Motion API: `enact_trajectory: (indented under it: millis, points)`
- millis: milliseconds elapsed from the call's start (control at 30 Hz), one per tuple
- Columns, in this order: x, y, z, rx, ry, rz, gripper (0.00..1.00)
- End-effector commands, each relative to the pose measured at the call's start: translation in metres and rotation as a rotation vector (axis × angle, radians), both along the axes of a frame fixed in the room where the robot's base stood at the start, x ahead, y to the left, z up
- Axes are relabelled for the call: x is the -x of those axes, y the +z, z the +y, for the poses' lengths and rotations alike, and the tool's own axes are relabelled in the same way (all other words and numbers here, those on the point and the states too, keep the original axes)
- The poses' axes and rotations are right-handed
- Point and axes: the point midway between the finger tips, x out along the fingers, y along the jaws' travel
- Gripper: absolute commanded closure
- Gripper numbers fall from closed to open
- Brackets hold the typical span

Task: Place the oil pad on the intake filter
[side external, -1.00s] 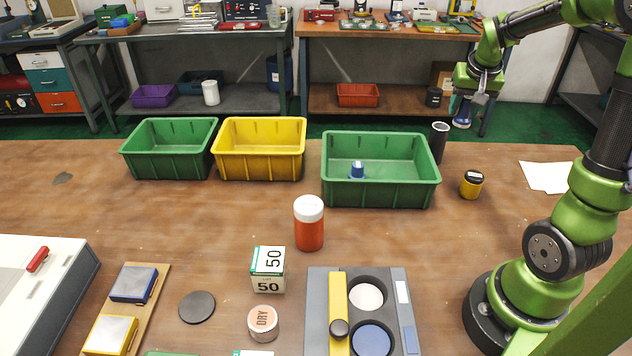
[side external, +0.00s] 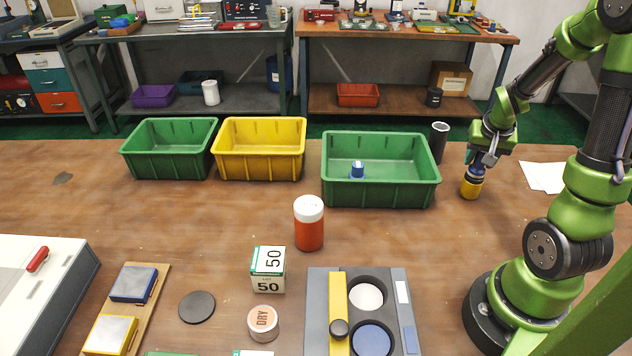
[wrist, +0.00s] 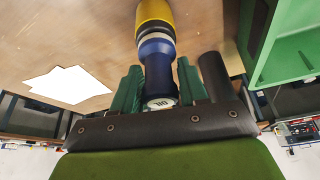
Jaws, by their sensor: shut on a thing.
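The oil pad (side external: 476,171) is a dark blue, waisted piece with a white end lettered "OIL" in the wrist view (wrist: 159,72). My gripper (side external: 481,160) is shut on its narrow neck; the two green fingers (wrist: 160,82) flank it in the wrist view. The pad is upright over a yellow canister with a black top (side external: 471,188), apparently the intake filter, which also shows in the wrist view (wrist: 154,12). The pad's wide blue foot meets or nearly meets the canister's top; I cannot tell whether they touch.
A black cylinder (side external: 439,142) stands behind, beside the large green bin (side external: 380,190), which holds another blue piece (side external: 357,171). White papers (side external: 543,176) lie to the right. A red jar with white lid (side external: 309,224) and a grey fixture (side external: 316,312) stand nearer.

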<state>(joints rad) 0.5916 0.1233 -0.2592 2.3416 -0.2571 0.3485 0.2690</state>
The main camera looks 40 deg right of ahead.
Motion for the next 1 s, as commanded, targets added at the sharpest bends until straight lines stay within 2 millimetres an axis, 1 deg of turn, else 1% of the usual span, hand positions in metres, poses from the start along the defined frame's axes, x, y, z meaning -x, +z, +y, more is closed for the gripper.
enact_trajectory:
  millis: [233, 333, 367, 500, 533, 833, 933, 1000]
  points:
    - [0.0, 0.0, 0.0, 0.001, 0.0, -0.002, 0.91]
    - [0.0, -0.003, 0.0, 0.001, 0.0, 0.0, 0.91]
    - [0.0, -0.003, 0.0, 0.001, 0.0, 0.0, 0.56]
    - [0.0, -0.003, 0.0, 0.001, 0.0, 0.0, 0.34]
    - [0.0, -0.003, 0.0, 0.001, 0.0, 0.0, 0.32]
    - [0.0, -0.001, 0.0, 0.002, 0.0, -0.002, 0.32]
    - [0.0, 0.006, 0.001, 0.003, 0.0, -0.005, 0.32]
    - [0.001, 0.015, 0.004, 0.004, 0.001, -0.005, 0.32]
